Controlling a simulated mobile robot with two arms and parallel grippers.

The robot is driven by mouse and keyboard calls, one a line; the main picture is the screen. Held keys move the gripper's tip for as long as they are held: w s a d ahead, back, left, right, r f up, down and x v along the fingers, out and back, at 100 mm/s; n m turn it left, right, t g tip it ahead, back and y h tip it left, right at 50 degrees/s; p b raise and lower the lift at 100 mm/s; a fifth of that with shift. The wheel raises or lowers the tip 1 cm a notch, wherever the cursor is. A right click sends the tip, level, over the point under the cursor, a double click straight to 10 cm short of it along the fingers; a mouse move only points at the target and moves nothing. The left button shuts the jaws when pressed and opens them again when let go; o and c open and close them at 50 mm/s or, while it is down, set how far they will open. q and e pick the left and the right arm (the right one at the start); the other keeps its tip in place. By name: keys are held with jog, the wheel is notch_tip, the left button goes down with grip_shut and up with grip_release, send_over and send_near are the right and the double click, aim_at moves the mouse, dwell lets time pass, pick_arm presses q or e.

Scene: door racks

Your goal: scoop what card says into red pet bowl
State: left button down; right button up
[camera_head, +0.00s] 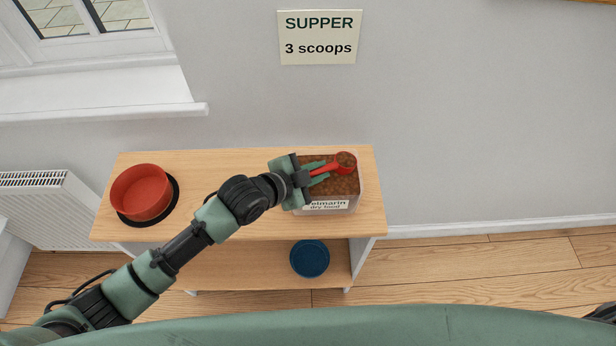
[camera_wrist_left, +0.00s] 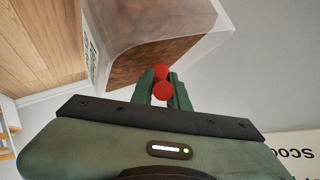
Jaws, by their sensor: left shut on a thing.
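The card (camera_head: 319,37) on the wall reads "SUPPER 3 scoops". The red pet bowl (camera_head: 142,192) stands on a dark round mat at the left of the wooden shelf top. A clear bin (camera_head: 325,206) of brown dry food, labelled "dry food", stands at the right of the top. My left gripper (camera_head: 317,174) is shut on the handle of a red scoop (camera_head: 346,162), whose round head is at the bin's far right part, over or in the food. The scoop also shows in the left wrist view (camera_wrist_left: 162,88), end-on between the fingers. Whether it holds food is unclear.
A blue round container (camera_head: 310,258) sits on the lower shelf. The shelf top (camera_head: 215,170) is clear between bowl and bin, under my left arm. A window sill (camera_head: 110,108) juts out above left, and a radiator (camera_head: 45,210) stands at the left.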

pick_arm(q)
jog(key=shift+t+h, duration=0.3)
jog(key=shift+h, duration=0.2)
jog(key=a+r, duration=0.1)
jog(key=s+a+r+p, duration=0.2)
jog(key=a, duration=0.1)
jog(key=shift+t+h, duration=0.4)
jog(key=a+r, duration=0.1)
jog(key=s+a+r, duration=0.1)
jog(key=shift+s+a+r, duration=0.2)
jog(key=shift+a+r, duration=0.1)
jog(key=shift+a, duration=0.05)
jog(key=shift+r+p, duration=0.1)
jog(key=shift+p, duration=0.2)
jog(key=shift+w+a+b, duration=0.35)
jog(key=shift+w+b, duration=0.05)
jog(key=shift+w, duration=0.25)
jog(key=shift+w+a+b, duration=0.3)
jog(key=shift+w+b, duration=0.05)
jog(key=shift+w, duration=0.25)
